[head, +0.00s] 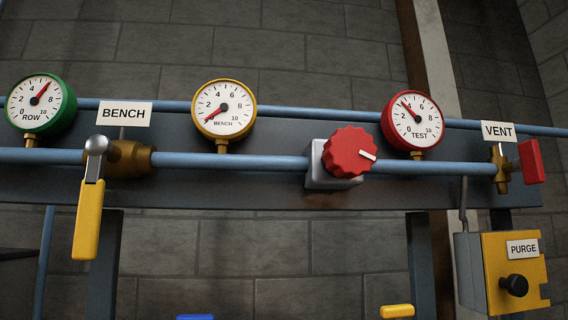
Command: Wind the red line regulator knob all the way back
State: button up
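The red line regulator knob (347,152) is a scalloped red dial on a grey block (328,178), set on the lower blue pipe right of centre. Its white mark points right and slightly down. The red-rimmed TEST gauge (414,122) sits above and right of the knob. Its needle points up and left, near the 4. Nothing touches the knob. My gripper is not in view.
A yellow-rimmed BENCH gauge (224,109) reads near 0; a green ROW gauge (38,103) points up-right. A yellow lever (89,220) hangs down at left. A red VENT handle (531,162) and yellow PURGE box (515,272) stand right. The knob's front is clear.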

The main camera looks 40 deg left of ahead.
aim_at(350, 151)
jog(key=u, duration=2)
